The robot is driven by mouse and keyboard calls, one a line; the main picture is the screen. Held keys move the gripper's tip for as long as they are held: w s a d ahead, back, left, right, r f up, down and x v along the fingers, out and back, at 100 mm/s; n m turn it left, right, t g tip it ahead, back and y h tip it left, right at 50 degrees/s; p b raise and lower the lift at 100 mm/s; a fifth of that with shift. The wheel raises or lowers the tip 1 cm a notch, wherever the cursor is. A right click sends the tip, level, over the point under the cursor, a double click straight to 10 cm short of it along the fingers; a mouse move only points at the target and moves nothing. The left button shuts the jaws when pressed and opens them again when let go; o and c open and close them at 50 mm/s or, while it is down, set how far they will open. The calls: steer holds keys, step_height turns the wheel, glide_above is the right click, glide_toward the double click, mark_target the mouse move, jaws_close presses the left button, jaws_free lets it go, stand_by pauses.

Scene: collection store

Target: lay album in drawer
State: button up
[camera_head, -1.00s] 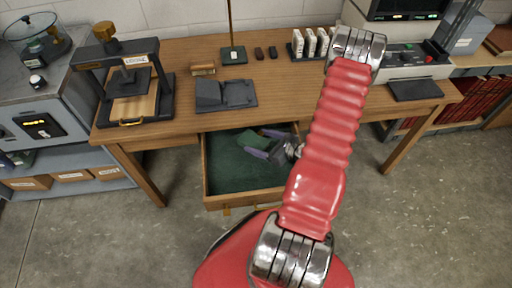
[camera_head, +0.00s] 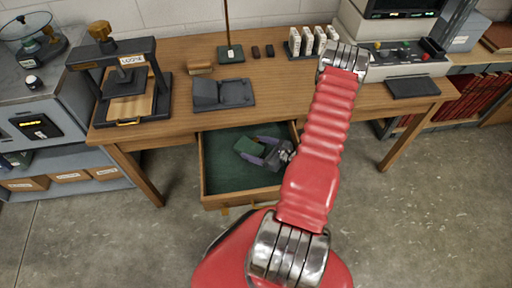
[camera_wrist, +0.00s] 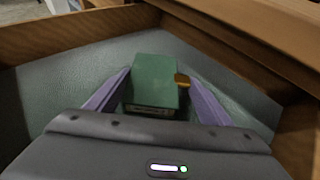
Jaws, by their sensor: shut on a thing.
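The green album (camera_wrist: 154,82) is between the two purple fingers of my gripper (camera_wrist: 155,92), which is shut on it. In the wrist view a small brass-coloured piece shows at its right side. In the head view the album (camera_head: 249,147) and my gripper (camera_head: 262,153) are inside the outline of the open drawer (camera_head: 240,198). The drawer has wooden walls and a green-lined floor, which also shows in the wrist view (camera_wrist: 60,75). I cannot tell whether the album touches the drawer floor. My red arm hides part of the drawer's right side.
The desk (camera_head: 160,135) stands above the drawer, its front edge close behind my gripper. A dark book cradle (camera_head: 222,94), a press (camera_head: 125,80) and a card holder (camera_head: 310,42) stand on it. Grey shelving is at left. The floor around is clear.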

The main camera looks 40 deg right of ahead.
steer(key=shift+f, duration=0.1)
steer(key=o, duration=1.2)
steer(key=v, duration=1.2)
stand_by(0.4)
